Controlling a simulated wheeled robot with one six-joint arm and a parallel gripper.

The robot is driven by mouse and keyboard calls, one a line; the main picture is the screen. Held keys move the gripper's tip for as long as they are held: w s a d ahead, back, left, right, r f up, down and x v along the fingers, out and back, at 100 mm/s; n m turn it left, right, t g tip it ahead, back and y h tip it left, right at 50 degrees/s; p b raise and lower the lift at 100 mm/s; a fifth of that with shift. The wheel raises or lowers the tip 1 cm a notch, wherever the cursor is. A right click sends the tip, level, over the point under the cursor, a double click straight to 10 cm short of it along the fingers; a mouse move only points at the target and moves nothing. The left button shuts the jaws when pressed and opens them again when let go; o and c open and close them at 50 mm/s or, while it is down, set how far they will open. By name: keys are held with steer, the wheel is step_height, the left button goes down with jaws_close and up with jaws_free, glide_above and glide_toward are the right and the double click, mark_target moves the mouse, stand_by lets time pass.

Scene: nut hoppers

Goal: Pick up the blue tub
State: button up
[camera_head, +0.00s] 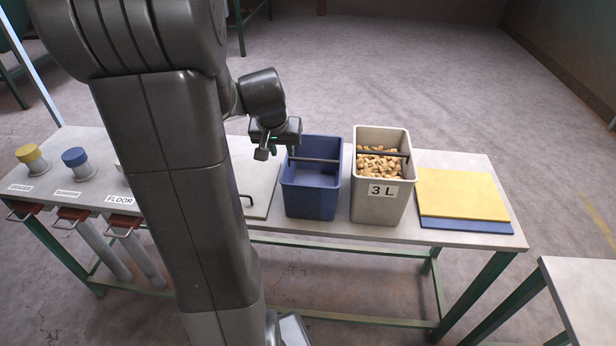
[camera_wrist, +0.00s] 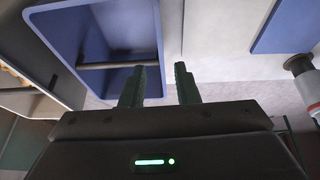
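The blue tub (camera_head: 311,201) stands upright on the table, with a dark bar across its mouth. It looks empty in the head view. In the wrist view the tub (camera_wrist: 90,48) fills the upper left, with its bar across it. My gripper (camera_head: 268,153) is just left of the tub's rim. In the wrist view my gripper (camera_wrist: 160,85) has its two fingers apart with nothing held. The left finger overlaps the tub and the right finger is beyond its edge. I cannot tell whether the fingers touch the tub.
A beige tub (camera_head: 372,212) labelled 3 L, holding nuts, stands close right of the blue tub. A yellow board (camera_head: 460,193) lies over a blue one at the table's right. Yellow (camera_head: 31,154) and blue (camera_head: 75,158) capped hoppers are at left. My arm hides part of the table.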

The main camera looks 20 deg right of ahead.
glide_above(288, 179)
steer(key=f, duration=0.4)
steer(key=shift+s+a+f, duration=0.1)
steer(key=shift+a+f, duration=0.2)
steer(key=shift+f, duration=0.1)
steer(key=f, duration=0.4)
steer(key=shift+w+d, duration=0.2)
steer(key=shift+w, duration=0.05)
steer(key=shift+w+d+f, duration=0.15)
steer(key=shift+w+f, duration=0.05)
steer(key=shift+f, duration=0.35)
jaws_close()
